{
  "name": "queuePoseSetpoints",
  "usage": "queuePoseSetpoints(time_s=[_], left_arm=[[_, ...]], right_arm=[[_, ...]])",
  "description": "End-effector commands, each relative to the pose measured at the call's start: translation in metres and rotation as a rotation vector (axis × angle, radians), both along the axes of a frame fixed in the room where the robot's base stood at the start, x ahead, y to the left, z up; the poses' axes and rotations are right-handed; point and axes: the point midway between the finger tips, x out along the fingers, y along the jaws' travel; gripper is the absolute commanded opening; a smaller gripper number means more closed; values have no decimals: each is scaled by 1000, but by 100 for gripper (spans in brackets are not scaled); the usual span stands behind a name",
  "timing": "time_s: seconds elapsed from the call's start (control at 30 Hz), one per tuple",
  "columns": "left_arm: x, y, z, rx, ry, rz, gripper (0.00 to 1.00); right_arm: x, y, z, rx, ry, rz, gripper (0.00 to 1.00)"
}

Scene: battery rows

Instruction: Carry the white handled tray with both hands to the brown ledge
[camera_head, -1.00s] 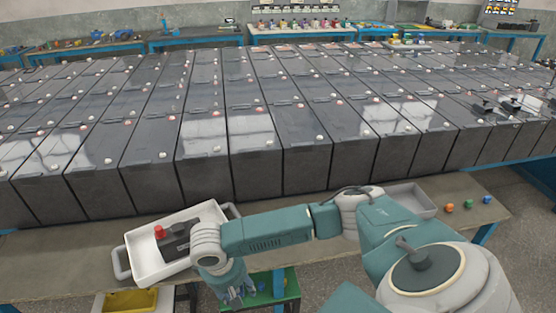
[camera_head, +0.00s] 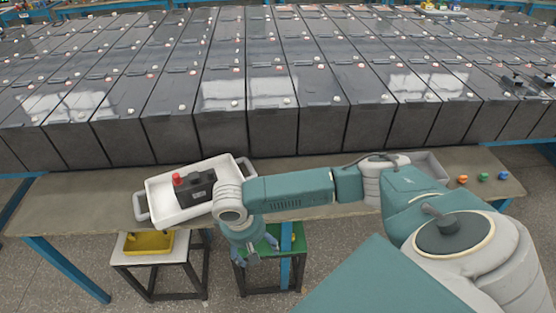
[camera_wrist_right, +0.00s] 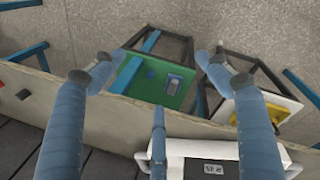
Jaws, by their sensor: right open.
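The white handled tray (camera_head: 161,214) sits on the grey-brown ledge (camera_head: 80,205) in front of the battery rows. It has a grey handle at each end and holds a black block with a red knob (camera_head: 195,187). My right arm crosses from the right, hiding the tray's near right corner. My right gripper (camera_head: 256,246) hangs just past the ledge's front edge, near the tray. In the right wrist view, the gripper (camera_wrist_right: 160,62) has its fingers spread and empty, and part of the tray (camera_wrist_right: 202,172) shows at the bottom. My left gripper is not in view.
Below the ledge stand a white stool with a yellow bin (camera_head: 150,242) and a green stool (camera_head: 287,256). A grey tray (camera_head: 432,166) and small coloured pieces (camera_head: 483,177) lie at the ledge's right. The ledge left of the white tray is clear.

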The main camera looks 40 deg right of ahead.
Motion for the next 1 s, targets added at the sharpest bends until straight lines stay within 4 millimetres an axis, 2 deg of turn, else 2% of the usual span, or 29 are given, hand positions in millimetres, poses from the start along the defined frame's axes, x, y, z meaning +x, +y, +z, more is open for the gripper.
queuePoseSetpoints(time_s=[0.17, 0.27, 0.5, 0.7, 1.0], left_arm=[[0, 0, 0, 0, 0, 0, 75], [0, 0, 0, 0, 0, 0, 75], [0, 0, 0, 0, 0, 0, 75], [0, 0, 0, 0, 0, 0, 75], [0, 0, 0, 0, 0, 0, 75]], right_arm=[[1, 2, 10, 0, -2, 0, 75], [2, 6, 27, 2, -4, 1, 75], [4, 16, 78, 2, -7, 1, 75], [5, 22, 108, 2, -5, 1, 75], [4, 23, 119, -1, -2, -1, 75]])
